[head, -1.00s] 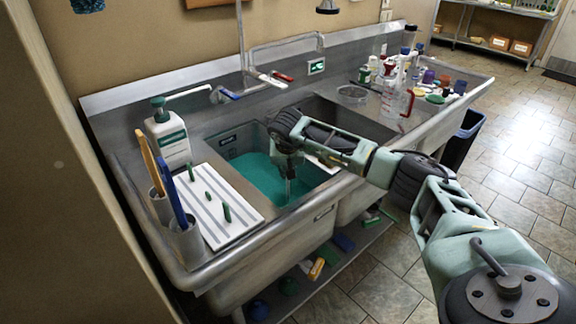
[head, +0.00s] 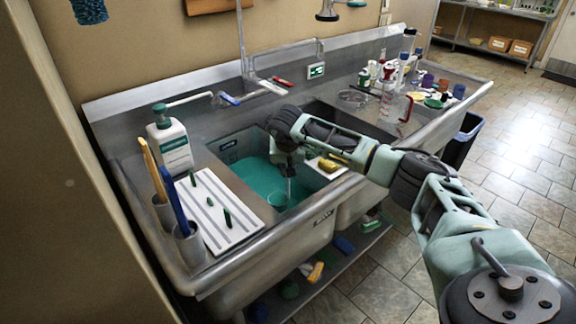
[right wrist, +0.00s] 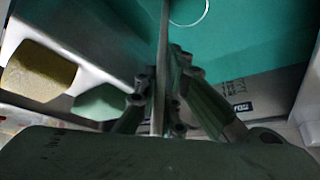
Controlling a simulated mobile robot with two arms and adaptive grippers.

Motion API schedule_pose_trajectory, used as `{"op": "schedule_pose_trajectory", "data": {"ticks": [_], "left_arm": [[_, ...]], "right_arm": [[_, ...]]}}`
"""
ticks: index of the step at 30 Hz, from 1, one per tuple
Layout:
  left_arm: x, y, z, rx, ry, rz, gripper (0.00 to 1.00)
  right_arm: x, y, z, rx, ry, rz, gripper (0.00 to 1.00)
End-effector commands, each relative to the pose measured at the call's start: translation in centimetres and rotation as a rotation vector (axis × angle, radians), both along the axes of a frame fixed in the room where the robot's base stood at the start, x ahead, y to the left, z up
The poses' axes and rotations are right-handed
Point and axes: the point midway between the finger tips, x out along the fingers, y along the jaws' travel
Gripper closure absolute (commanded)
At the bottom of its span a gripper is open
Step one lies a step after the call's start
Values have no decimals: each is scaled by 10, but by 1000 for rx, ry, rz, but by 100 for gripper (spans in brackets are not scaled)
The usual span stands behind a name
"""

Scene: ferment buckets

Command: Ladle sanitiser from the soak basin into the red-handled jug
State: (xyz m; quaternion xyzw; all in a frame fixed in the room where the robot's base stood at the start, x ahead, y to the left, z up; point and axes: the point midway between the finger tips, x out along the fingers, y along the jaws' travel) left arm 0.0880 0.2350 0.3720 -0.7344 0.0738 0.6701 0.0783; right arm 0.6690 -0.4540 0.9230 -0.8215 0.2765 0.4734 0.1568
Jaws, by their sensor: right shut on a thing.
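The soak basin (head: 238,150) is the left sink bowl, holding teal liquid (head: 258,178). My right gripper (head: 288,163) is above it, shut on the thin upright handle (right wrist: 161,60) of the ladle. The ladle's cup (head: 279,201) shows at the liquid near the front wall; I cannot tell how full it is. In the right wrist view, a pale round rim shows in the teal at the top. The red-handled jug (head: 391,106), clear, stands on the right drainboard, away from the gripper. My left gripper is not in view.
A white ridged board (head: 218,208) and a pump bottle (head: 170,142) stand left of the basin. A yellow sponge (head: 346,160) lies on the divider by my arm. A faucet (head: 246,60) rises behind. Bottles and tubs crowd the drainboard behind the jug.

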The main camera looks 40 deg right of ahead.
Motion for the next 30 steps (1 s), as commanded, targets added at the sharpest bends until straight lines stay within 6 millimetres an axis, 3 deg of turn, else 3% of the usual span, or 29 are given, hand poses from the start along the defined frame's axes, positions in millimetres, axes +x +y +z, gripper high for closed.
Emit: {"op": "schedule_pose_trajectory", "data": {"ticks": [30], "left_arm": [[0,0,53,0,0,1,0]], "right_arm": [[0,0,75,0,-1,1,100]]}}
